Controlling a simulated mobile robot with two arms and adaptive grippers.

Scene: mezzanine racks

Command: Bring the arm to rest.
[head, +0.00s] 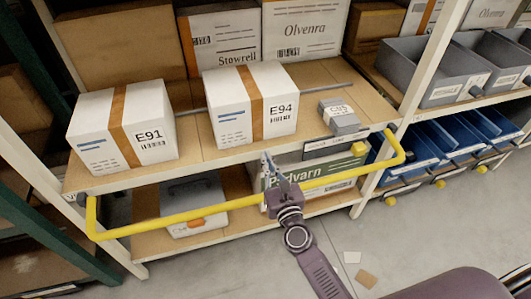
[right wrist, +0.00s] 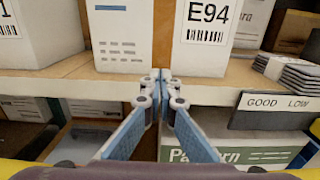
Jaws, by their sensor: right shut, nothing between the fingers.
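My right gripper (head: 267,160) is in the middle of the head view, its arm coming up from the lower right. It is shut and empty, just in front of the shelf edge and below the white box E94 (head: 228,112). In the right wrist view its fingertips (right wrist: 161,74) meet in front of the shelf edge, with box E94 (right wrist: 206,50) behind them. I cannot tell whether the fingertips touch the shelf. My left gripper is not in view.
A yellow rail (head: 190,216) runs across the rack front, near my right gripper. Box E91 (head: 119,145) and a small grey stack (head: 340,117) stand on the same shelf (head: 190,147). Below are a Padvarn box (head: 330,171) and a lidded grey case (head: 194,205). Blue bins (head: 425,148) stand right.

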